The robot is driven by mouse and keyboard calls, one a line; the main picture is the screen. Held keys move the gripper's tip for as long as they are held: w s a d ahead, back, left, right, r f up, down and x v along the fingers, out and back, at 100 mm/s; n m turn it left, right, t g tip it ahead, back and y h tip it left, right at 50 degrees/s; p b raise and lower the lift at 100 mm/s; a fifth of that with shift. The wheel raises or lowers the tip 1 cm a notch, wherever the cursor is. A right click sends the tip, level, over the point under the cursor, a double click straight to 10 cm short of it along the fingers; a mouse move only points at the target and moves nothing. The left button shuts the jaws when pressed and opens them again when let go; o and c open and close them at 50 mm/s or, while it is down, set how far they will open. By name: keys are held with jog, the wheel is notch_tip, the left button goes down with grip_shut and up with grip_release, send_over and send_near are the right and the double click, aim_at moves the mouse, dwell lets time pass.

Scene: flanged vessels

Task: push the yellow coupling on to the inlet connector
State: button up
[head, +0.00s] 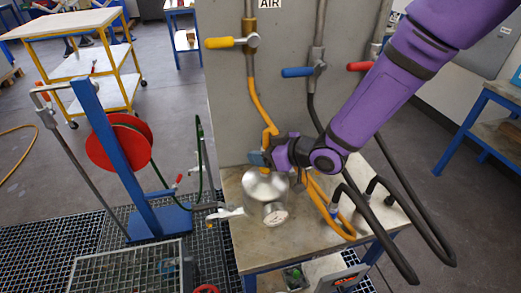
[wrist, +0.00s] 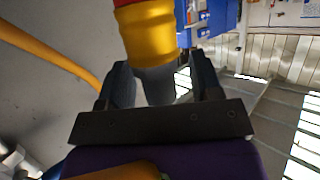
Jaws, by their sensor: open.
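The yellow coupling (wrist: 149,38) shows in the wrist view, with a red band at its top edge. It sits between the two fingers of my open gripper (wrist: 160,63), and a grey cylinder (wrist: 158,88) shows just below it. I cannot tell whether this grey part is the inlet connector, or whether the coupling is seated on it. In the head view my gripper (head: 258,158) is just above a shiny metal vessel (head: 262,190) with a round flange (head: 274,213) at its front. The coupling and the connector are mostly hidden there by the gripper.
A yellow hose (head: 260,108) runs down the grey panel (head: 225,100) from a yellow-handled valve (head: 226,42). Black hoses (head: 410,225) loop over the right of the bench (head: 300,232). A blue post with a red reel (head: 110,145) stands left, on floor grating.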

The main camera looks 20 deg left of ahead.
jog(key=v, duration=1)
